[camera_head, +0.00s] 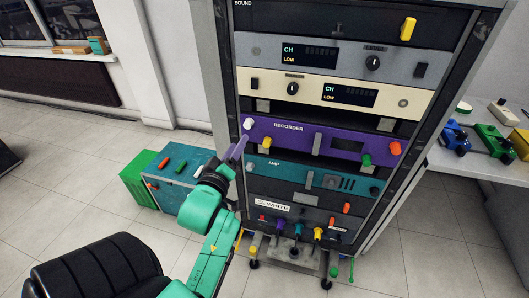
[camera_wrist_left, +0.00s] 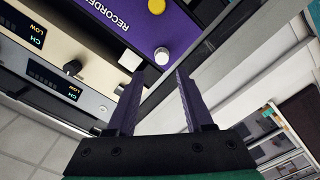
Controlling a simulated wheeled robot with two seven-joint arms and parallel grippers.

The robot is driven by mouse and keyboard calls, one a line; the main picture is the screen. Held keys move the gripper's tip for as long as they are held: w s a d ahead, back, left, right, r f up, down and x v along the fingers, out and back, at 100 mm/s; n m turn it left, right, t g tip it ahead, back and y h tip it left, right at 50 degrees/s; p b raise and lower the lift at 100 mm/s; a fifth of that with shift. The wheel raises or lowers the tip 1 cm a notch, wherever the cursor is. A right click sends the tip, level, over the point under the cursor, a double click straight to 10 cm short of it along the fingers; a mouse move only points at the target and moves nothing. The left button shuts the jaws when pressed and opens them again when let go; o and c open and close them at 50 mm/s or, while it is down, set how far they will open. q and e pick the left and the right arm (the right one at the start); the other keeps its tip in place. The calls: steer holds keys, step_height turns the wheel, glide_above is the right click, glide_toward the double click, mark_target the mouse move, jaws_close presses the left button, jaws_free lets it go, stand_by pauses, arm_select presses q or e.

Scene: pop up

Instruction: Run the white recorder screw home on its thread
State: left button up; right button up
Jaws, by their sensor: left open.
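The white recorder screw (camera_head: 248,123) is a small white knob at the upper left corner of the purple RECORDER panel (camera_head: 290,137). In the left wrist view the white screw (camera_wrist_left: 162,55) stands out from the purple panel (camera_wrist_left: 125,22), just beyond my fingertips and roughly between them. My left gripper (camera_head: 240,143) is open and empty, close to the screw and a little below it in the head view. In the left wrist view its two dark fingers (camera_wrist_left: 160,78) are apart with a gap between them. My right gripper is in neither view.
The rack post (camera_wrist_left: 185,65) runs close beside the screw. A teal case (camera_head: 180,168) stands left of the rack. A table (camera_head: 480,158) holds coloured items.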

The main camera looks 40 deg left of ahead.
mark_target(247, 126)
arm_select(q)
steer(key=b+x, duration=0.1)
steer(key=x, duration=0.5)
steer(key=shift+a+f, duration=0.1)
steer(key=shift+a, duration=0.15)
steer(key=shift+b+x, duration=0.75)
steer(key=shift+x, duration=0.45)
steer(key=shift+w+a, duration=0.1)
steer(key=c, duration=0.4)
jaws_close()
steer(key=shift+o, duration=1.8)
jaws_free()
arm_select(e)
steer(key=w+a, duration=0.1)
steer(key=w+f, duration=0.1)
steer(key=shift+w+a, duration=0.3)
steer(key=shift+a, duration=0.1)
